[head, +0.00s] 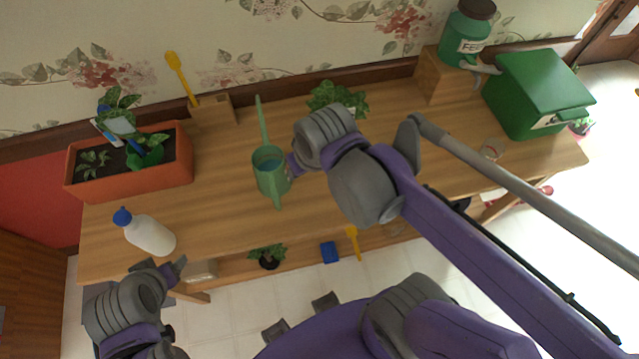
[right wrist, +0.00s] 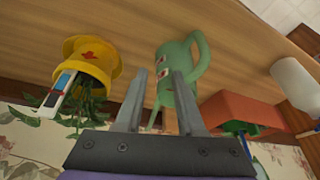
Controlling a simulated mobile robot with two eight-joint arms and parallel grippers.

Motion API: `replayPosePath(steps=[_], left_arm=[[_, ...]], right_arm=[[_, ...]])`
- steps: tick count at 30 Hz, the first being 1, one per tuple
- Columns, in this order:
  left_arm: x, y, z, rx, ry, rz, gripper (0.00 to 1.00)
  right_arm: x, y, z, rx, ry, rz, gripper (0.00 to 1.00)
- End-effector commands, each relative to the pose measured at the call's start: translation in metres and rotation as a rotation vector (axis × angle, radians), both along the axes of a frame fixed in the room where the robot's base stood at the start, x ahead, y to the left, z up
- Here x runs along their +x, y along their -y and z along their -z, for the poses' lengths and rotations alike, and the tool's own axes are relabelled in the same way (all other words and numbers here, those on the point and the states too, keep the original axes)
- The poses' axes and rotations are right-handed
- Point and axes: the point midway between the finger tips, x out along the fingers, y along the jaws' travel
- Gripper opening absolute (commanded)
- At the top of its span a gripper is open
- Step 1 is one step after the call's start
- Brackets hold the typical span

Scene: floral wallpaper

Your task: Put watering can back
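The green watering can (head: 271,178) stands upright on the wooden table, left of my right gripper (head: 292,165), its long thin part pointing to the back wall. In the right wrist view the can (right wrist: 182,60) appears just past the fingertips of my right gripper (right wrist: 160,75). These fingers are spread apart with nothing clamped between them; I cannot tell whether one touches the can. My left gripper (head: 162,268) is open and empty at the table's front left edge, near the white bottle.
A white bottle with a blue cap (head: 150,235) and an orange planter (head: 130,175) stand at left. A yellow pot (right wrist: 88,58) with a plant is near my right gripper. A green box (head: 535,90) and a green jar (head: 466,35) on a wooden block stand at right.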

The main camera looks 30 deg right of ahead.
Motion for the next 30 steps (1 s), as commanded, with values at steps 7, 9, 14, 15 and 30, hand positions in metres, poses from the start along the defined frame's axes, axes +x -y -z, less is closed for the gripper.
replayPosePath(steps=[7, 9, 14, 15, 30], left_arm=[[0.000, 0.000, 0.000, 0.000, 0.000, 0.000, 0.68], [0.000, 0.000, 0.000, 0.000, 0.000, 0.000, 0.68], [0.000, 0.000, 0.000, 0.000, 0.000, 0.000, 0.68], [0.000, 0.000, 0.000, 0.000, 0.000, 0.000, 0.68], [0.000, 0.000, 0.000, 0.000, 0.000, 0.000, 0.68]], right_arm=[[-0.038, 0.022, 0.042, -0.024, 0.138, 0.032, 0.38], [-0.040, 0.023, 0.045, -0.026, 0.148, 0.034, 0.38], [-0.040, 0.023, 0.045, -0.026, 0.151, 0.034, 0.38], [-0.040, 0.023, 0.045, -0.026, 0.150, 0.034, 0.38], [-0.040, 0.023, 0.045, -0.026, 0.149, 0.034, 0.38]])
